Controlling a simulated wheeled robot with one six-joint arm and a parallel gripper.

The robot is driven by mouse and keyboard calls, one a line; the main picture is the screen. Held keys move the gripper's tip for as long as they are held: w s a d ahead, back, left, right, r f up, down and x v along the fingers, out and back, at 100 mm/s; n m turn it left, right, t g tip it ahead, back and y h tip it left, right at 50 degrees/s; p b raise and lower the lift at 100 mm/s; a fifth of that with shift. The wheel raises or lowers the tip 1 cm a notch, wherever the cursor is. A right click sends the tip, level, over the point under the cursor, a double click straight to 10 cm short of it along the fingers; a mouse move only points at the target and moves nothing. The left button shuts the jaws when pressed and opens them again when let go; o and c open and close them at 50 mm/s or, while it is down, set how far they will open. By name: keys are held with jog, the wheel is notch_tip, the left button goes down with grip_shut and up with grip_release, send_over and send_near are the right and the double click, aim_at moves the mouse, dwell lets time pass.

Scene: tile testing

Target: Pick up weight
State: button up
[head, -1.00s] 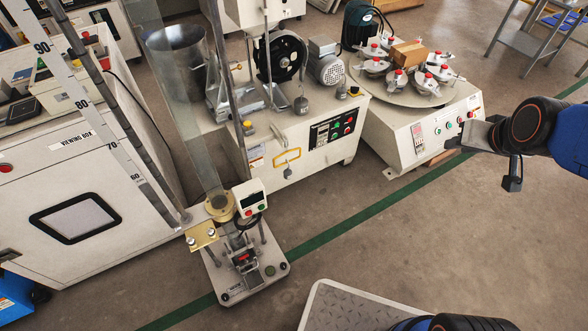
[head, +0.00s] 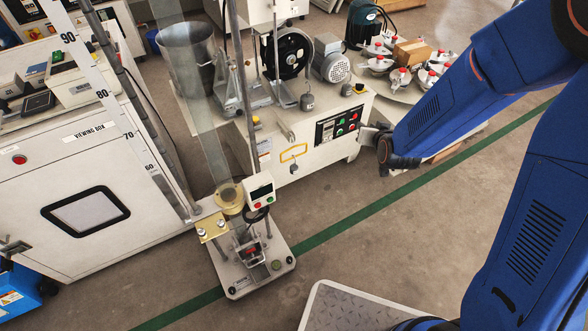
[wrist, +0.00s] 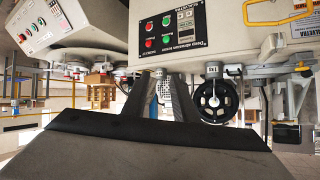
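The machine's panel and black wheel (wrist: 214,102) show beyond the fingers, upside down.
A round table with red-topped clamps (head: 400,65) stands right of the machine, partly behind my blue arm. A tall clear tube (head: 195,110) and a small stand (head: 250,265) are at its left. A viewing box (head: 60,190) is farther left.

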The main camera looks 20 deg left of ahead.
jog(key=a+f+t+y, duration=0.1)
jog(key=a+f, duration=0.5)
jog(key=n+t+y, duration=0.2)
jog(key=n+y, duration=0.3)
send_near(294, 165)
jog(key=x, duration=0.8)
jog(key=shift+w+a+f, duration=0.2)
jog(key=shift+w, duration=0.1)
jog(key=shift+r+x, duration=0.15)
jog(key=shift+x, duration=1.2)
jog(key=shift+r+x, duration=0.15)
jog(key=shift+x, duration=1.15)
grip_shut()
